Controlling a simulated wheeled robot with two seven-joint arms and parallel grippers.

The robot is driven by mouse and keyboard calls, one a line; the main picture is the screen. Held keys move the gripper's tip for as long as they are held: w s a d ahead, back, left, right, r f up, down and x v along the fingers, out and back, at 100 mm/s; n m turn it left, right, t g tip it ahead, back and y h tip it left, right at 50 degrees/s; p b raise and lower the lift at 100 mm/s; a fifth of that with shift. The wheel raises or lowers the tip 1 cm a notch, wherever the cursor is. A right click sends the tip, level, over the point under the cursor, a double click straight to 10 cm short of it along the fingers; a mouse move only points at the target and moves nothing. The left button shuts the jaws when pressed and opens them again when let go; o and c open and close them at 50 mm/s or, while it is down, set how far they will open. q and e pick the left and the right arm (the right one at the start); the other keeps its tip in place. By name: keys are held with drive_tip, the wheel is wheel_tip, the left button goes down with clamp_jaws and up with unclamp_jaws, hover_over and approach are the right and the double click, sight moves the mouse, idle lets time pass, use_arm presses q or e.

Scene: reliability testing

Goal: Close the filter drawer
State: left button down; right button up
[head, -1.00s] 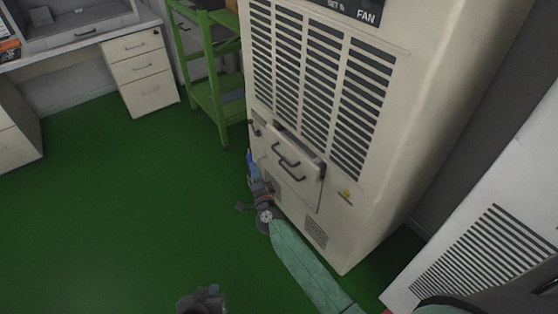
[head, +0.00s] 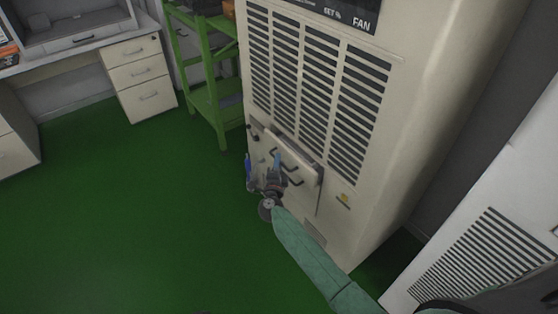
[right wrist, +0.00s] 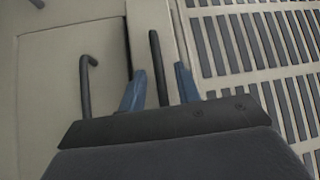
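The filter drawer (head: 302,163) is a beige front in the lower face of the beige FAN cabinet; it stands out a little, with a dark gap along its edge. Its dark bar handle shows in the right wrist view (right wrist: 155,60). My right gripper (head: 263,160) is in front of the drawer's left part. Its two blue fingertips (right wrist: 158,88) are apart, and the bar appears between them in the right wrist view; I cannot tell whether they touch it. A second dark handle (right wrist: 87,85) is left of the fingers there. My left gripper is out of view.
The cabinet's vents (head: 320,85) are above the drawer. A green cart (head: 212,85) stands behind the cabinet's left side. A desk with drawers (head: 140,75) is at the far left. A white vented unit (head: 485,245) is at the right. The green floor (head: 130,215) is open.

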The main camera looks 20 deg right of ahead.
sight(287, 158)
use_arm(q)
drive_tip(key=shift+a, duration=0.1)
use_arm(e)
drive_tip(key=shift+w+d, duration=0.3)
drive_tip(key=shift+w, duration=0.3)
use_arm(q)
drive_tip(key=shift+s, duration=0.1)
use_arm(e)
clamp_jaws()
drive_tip(key=shift+w+d+r+p, duration=0.15)
drive_tip(key=shift+w+d, duration=0.1)
drive_tip(key=shift+d, duration=0.5)
drive_tip(key=shift+w+d+f+p, duration=0.15)
drive_tip(key=shift+w+d, duration=0.1)
drive_tip(key=shift+d, duration=0.5)
drive_tip(key=shift+w+d, duration=0.15)
drive_tip(key=shift+d, duration=0.15)
drive_tip(key=shift+r, duration=0.1)
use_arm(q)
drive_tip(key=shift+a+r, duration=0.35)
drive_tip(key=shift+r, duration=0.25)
use_arm(e)
unclamp_jaws()
drive_tip(key=shift+d, duration=0.1)
